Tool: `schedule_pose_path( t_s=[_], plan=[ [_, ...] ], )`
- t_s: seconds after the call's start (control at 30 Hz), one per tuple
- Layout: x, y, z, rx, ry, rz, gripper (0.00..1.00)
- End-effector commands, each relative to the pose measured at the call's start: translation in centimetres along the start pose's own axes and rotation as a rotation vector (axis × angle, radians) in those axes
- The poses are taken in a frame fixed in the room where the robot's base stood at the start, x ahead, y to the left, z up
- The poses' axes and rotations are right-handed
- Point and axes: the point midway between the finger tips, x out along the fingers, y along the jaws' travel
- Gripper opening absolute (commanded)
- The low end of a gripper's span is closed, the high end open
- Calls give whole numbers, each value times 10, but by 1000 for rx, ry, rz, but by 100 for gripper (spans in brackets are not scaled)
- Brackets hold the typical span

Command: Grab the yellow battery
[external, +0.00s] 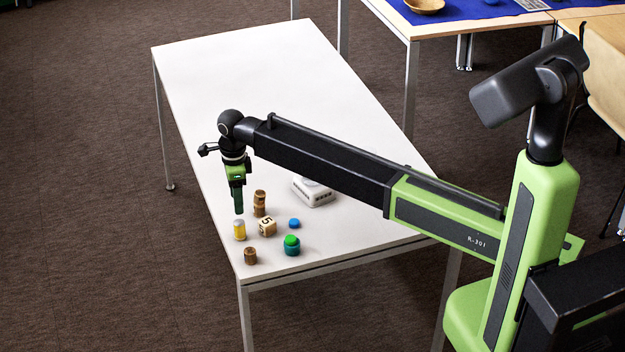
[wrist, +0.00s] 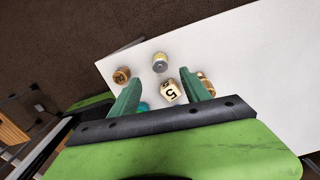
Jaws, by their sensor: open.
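The yellow battery (external: 239,230) stands upright on the white table near its left edge in the external view. It has a yellow body and a pale, silvery top. It also shows in the wrist view (wrist: 159,63), beyond my fingertips and between their directions. My gripper (external: 239,209) points down just above the battery in the external view. In the wrist view my gripper (wrist: 162,88) has its two green fingers apart, with nothing held between them.
A cube marked 5 (external: 267,227) stands close right of the battery. A brown cylinder (external: 260,203) is behind it, a short brown piece (external: 250,256) in front. A blue piece (external: 294,223), a green-topped jar (external: 292,246) and a white box (external: 314,192) lie right. The far table (external: 235,75) is clear.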

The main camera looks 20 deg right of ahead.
Motion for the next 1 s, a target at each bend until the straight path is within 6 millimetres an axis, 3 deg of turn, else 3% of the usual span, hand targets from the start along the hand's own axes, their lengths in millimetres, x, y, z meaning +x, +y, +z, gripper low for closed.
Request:
schedule_pose_path(
  t_s=[0.03,0.23,0.5,0.8,1.0],
  plan=[
    [22,0,0,0,0,0,55],
    [59,0,0,0,0,0,55],
    [65,0,0,0,0,0,55],
    [111,0,0,0,0,0,55],
    [114,0,0,0,-1,-1,55]
  ],
)
